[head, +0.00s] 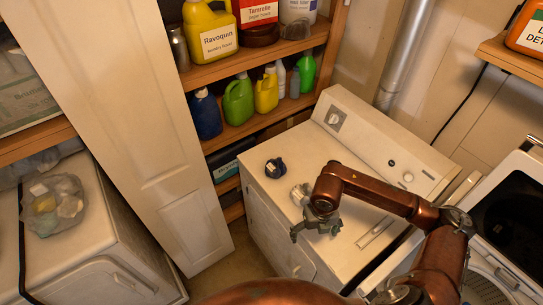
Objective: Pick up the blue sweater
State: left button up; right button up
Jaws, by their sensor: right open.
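My left gripper is not in view.
A wooden shelf (255,64) with several bottles and jugs stands behind the machine. A white door panel (150,130) stands at the left. A clear plastic bag (55,203) lies on another white machine.

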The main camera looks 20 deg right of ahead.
aim_at(276, 169)
jog(key=i, duration=1.35)
